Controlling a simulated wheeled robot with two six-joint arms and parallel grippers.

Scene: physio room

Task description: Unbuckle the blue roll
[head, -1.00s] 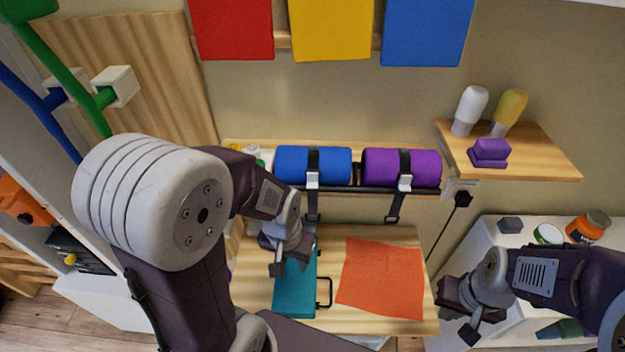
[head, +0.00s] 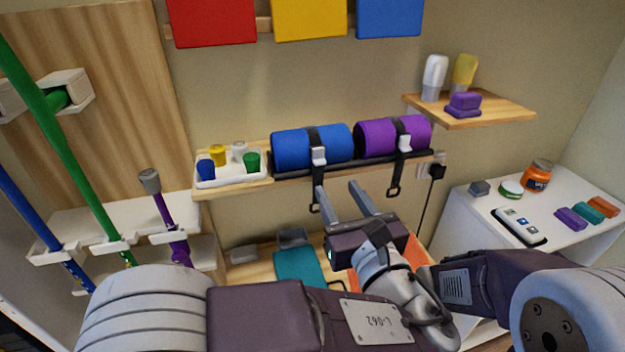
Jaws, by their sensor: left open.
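The blue roll (head: 290,148) lies on the wall shelf, left of the purple roll (head: 376,137). A black strap (head: 314,137) runs over the blue roll, with a pale buckle (head: 319,156) on its front. The strap's tail (head: 315,207) hangs below the shelf edge and ends in a loop. My left gripper (head: 343,190) is open and empty, its two fingers pointing up just below the blue roll's buckle. It looks apart from the buckle, and one finger is close to the hanging tail. My right arm comes in from the right; its gripper is hidden behind my left arm.
The purple roll has its own strap and buckle (head: 404,143). A white tray (head: 232,182) with coloured pegs stands left of the rolls. Below lie a teal case (head: 298,267) and an orange cloth (head: 418,252). A small shelf (head: 480,112) holds bottles at right.

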